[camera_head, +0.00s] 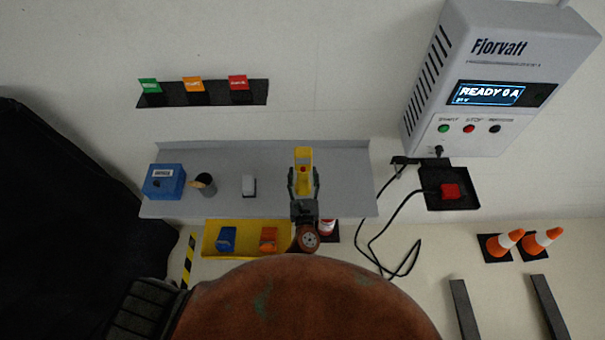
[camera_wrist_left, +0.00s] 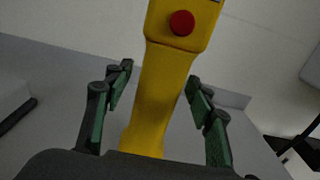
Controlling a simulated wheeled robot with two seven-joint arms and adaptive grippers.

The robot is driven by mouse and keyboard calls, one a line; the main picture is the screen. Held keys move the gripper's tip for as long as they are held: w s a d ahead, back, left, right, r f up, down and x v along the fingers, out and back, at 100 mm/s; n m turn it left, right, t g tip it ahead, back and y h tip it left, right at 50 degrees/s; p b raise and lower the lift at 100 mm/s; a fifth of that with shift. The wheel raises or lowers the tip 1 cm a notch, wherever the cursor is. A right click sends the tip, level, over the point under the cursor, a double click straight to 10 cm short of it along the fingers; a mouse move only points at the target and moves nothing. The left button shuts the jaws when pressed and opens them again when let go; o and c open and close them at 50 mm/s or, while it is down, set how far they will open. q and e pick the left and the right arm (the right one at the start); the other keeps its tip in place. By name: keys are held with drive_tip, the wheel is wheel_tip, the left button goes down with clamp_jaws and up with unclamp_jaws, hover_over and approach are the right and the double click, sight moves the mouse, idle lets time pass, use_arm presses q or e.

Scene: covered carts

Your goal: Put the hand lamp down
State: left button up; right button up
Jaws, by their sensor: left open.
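The yellow hand lamp (camera_head: 303,155) with a red button is at the right part of the grey shelf (camera_head: 220,207). In the left wrist view the lamp (camera_wrist_left: 165,60) runs up between my fingers. My left gripper (camera_head: 303,178) is open around the lamp's body; it also shows in the left wrist view (camera_wrist_left: 158,84), with gaps between both fingers and the lamp. The lamp's lower end is hidden behind the gripper's palm. My right gripper is not in view.
A blue box (camera_head: 164,182), a dark cup (camera_head: 206,185) and a pale block (camera_head: 249,186) stand on the shelf to the left. A yellow tray (camera_head: 212,250) lies below. A charger unit (camera_head: 480,85) and a black cable (camera_head: 372,240) are at the right.

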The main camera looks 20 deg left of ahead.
use_arm(q)
drive_tip(key=b+v, duration=0.2)
drive_tip(key=v, duration=0.9)
drive_tip(key=shift+s+d, duration=0.15)
drive_tip(key=shift+s, duration=0.15)
drive_tip(key=shift+f, duration=0.1)
